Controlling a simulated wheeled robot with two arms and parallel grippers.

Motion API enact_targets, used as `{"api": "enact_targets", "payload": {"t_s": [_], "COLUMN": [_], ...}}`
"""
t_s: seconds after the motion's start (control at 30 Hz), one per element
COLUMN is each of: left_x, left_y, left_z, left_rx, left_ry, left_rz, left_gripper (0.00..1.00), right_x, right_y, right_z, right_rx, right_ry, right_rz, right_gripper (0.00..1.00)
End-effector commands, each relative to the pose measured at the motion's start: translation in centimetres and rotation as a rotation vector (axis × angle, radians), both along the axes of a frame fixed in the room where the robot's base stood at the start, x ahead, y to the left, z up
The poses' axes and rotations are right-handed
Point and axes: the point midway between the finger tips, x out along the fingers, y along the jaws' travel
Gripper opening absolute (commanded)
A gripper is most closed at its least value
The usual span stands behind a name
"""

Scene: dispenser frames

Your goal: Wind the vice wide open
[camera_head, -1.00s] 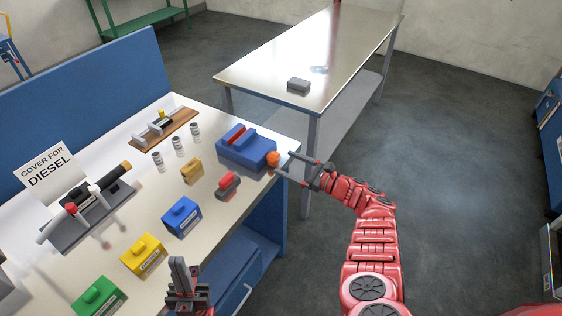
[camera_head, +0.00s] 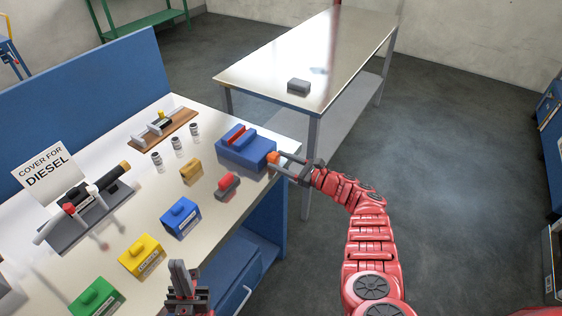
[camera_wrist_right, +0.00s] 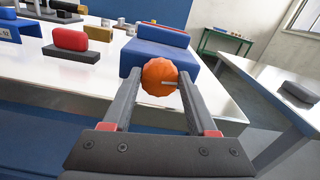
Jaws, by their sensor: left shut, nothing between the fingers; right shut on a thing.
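The blue vice (camera_head: 246,147) stands at the right end of the workbench, with a red strip showing between its jaws. Its orange knob (camera_head: 272,158) is on the end facing my right arm. My right gripper (camera_head: 281,165) is shut on the orange knob. In the right wrist view the ribbed knob (camera_wrist_right: 159,76) sits between the two fingertips, with the blue vice body (camera_wrist_right: 158,55) behind it. My left gripper (camera_head: 179,267) is shut and empty, upright in front of the workbench's near edge. How far the vice jaws stand apart is hard to tell.
A red-topped grey block (camera_head: 227,184) lies close to the vice. Yellow, blue and green boxes, several small cylinders and a sign (camera_head: 46,168) stand on the workbench (camera_head: 205,207). A metal table (camera_head: 256,82) with a grey block (camera_head: 298,86) is behind; open floor lies right.

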Motion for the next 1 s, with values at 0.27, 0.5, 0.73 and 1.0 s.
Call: {"api": "enact_targets", "payload": {"t_s": [0.27,0.5,0.73,1.0], "left_x": [0.0,0.0,0.0,0.0], "left_y": [0.0,0.0,0.0,0.0], "left_z": [1.0,1.4,0.7,0.7], "left_rx": [0.000,0.000,0.000,0.000], "left_ry": [0.000,0.000,0.000,0.000], "left_rz": [0.000,0.000,0.000,0.000], "left_gripper": [0.00,0.00,0.00,0.00], "right_x": [0.0,-0.2,-0.2,-0.2], "right_y": [-0.2,0.0,0.1,0.2], "right_z": [0.3,-0.2,-0.1,0.0], "right_rx": [-0.030,-0.188,-0.278,-0.291], "right_ry": [-0.044,-0.259,-0.387,-0.404], "right_rz": [-0.004,0.001,0.003,0.001], "right_gripper": [0.03,0.03,0.03,0.03]}}
